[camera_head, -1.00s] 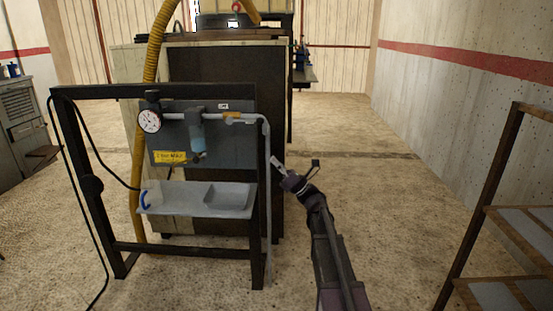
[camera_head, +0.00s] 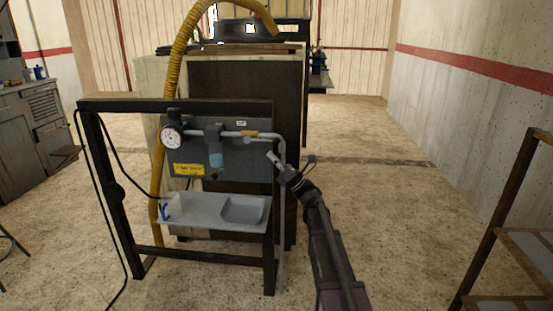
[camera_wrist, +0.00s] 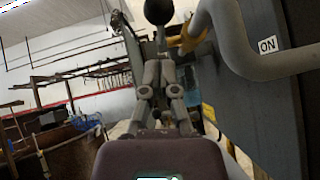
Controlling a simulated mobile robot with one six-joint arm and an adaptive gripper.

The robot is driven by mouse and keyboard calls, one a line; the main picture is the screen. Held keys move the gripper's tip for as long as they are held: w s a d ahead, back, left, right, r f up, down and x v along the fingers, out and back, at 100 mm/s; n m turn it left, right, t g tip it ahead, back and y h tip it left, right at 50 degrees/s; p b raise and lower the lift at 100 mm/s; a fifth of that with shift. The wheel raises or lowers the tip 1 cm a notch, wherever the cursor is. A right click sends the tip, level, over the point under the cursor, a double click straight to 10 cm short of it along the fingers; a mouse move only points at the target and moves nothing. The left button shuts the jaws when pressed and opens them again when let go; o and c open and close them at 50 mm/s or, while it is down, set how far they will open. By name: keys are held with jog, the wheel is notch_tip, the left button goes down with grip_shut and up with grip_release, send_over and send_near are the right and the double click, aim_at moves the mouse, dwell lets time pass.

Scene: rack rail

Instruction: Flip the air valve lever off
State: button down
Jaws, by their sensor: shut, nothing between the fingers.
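The air valve's yellow lever (camera_head: 249,134) sits on the grey pipe at the upper right of the grey panel in the head view. In the wrist view a yellow part (camera_wrist: 188,38), likely the lever, shows beyond the fingers, partly hidden by the thick pipe bend. My gripper (camera_head: 271,156) is just below and right of the lever in the head view, near the pipe's downward run. Its fingers (camera_wrist: 159,66) are together and empty in the wrist view. I cannot tell whether they touch anything.
The panel (camera_head: 245,165) carries a round gauge (camera_head: 172,137) and a filter bowl (camera_head: 216,159). A grey tray (camera_head: 195,209) hangs below on the black frame (camera_head: 190,105). An "ON" label (camera_wrist: 267,45) is near the pipe. A shelf rack (camera_head: 500,215) stands right; floor between is clear.

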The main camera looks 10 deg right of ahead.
jog(key=shift+w+d+r+p, duration=0.1)
jog(key=shift+w+r+p, duration=0.05)
jog(key=shift+r+p, duration=0.4)
jog(key=shift+w+r+p, duration=0.1)
jog(key=shift+r+p, duration=0.25)
jog(key=shift+r, duration=0.3)
